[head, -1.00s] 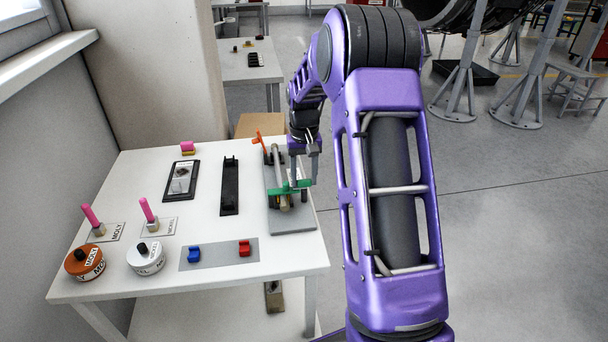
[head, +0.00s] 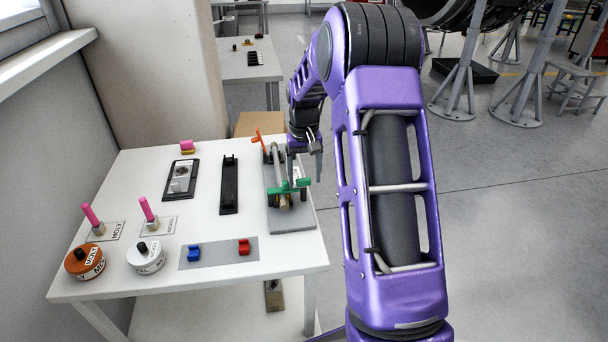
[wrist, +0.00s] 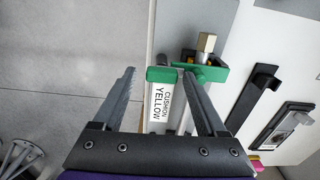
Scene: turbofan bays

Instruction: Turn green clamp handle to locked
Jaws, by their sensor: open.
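The green clamp handle (head: 284,188) crosses the near part of the clamp fixture at the table's right side. In the wrist view the green handle (wrist: 210,73) runs sideways, and a brass-coloured nut shows just beyond it. A white label reading "CUSHION YELLOW" (wrist: 160,107) lies below the green left end. My gripper (head: 305,176) is above the right side of the fixture, by the handle's right end. In the wrist view my gripper (wrist: 159,73) is open. Its fingers stand either side of the label and the green end. I cannot tell whether they touch.
An orange handle (head: 256,136) stands at the fixture's far end. A black holder (head: 229,185) is left of the fixture. A grey plate (head: 219,253) with blue and red pieces lies nearer. Tins and pink-handled tools stand at left. Open floor lies right of the table.

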